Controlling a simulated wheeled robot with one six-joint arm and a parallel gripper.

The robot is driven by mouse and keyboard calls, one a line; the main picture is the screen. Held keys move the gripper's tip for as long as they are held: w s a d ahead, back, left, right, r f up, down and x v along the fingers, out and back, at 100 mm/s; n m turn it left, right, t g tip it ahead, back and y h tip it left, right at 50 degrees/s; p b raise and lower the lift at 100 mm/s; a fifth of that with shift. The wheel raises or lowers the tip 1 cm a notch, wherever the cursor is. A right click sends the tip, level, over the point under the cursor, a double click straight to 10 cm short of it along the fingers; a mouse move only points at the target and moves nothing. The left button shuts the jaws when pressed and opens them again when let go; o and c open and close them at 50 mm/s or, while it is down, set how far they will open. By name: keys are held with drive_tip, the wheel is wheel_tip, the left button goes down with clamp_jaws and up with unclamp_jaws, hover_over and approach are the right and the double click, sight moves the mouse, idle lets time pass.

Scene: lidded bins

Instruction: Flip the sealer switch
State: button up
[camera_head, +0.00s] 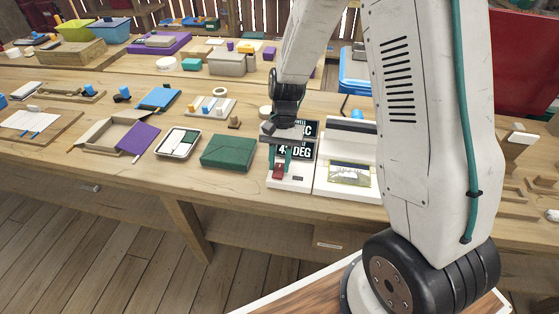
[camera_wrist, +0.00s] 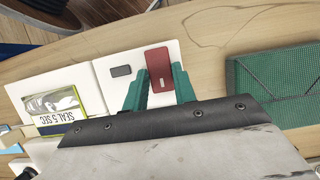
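The sealer is a white unit (camera_head: 289,184) near the table's front edge, with dark display plates showing white text, partly hidden by my gripper. Its red switch (camera_head: 278,171) sits on the front part of the white panel, and it also shows in the wrist view (camera_wrist: 159,64). My gripper (camera_head: 287,153) points down over the panel. In the wrist view its two teal fingertips (camera_wrist: 158,88) are apart, one on each side of the red switch's near end. I cannot tell whether they touch it. A small dark button (camera_wrist: 121,71) lies beside the switch.
A green box (camera_head: 228,152) stands close to the left of the sealer. A white panel with a framed pouch (camera_head: 349,173) adjoins on the right. A white tray (camera_head: 178,143), an open cardboard box (camera_head: 101,134) and a purple piece (camera_head: 138,138) lie further left.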

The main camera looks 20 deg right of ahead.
sight(280, 164)
drive_tip(key=c, duration=0.3)
drive_tip(key=shift+s+a+r+t+h, duration=0.1)
drive_tip(key=shift+s+a+t+h, duration=0.1)
drive_tip(key=shift+t+h, duration=0.7)
drive_tip(key=o, duration=1)
drive_tip(key=r, duration=0.5)
drive_tip(key=w+d+r, duration=0.1)
drive_tip(key=r, duration=0.1)
drive_tip(key=shift+w+r, duration=0.1)
drive_tip(key=shift+r, duration=0.25)
drive_tip(key=shift+a, duration=0.1)
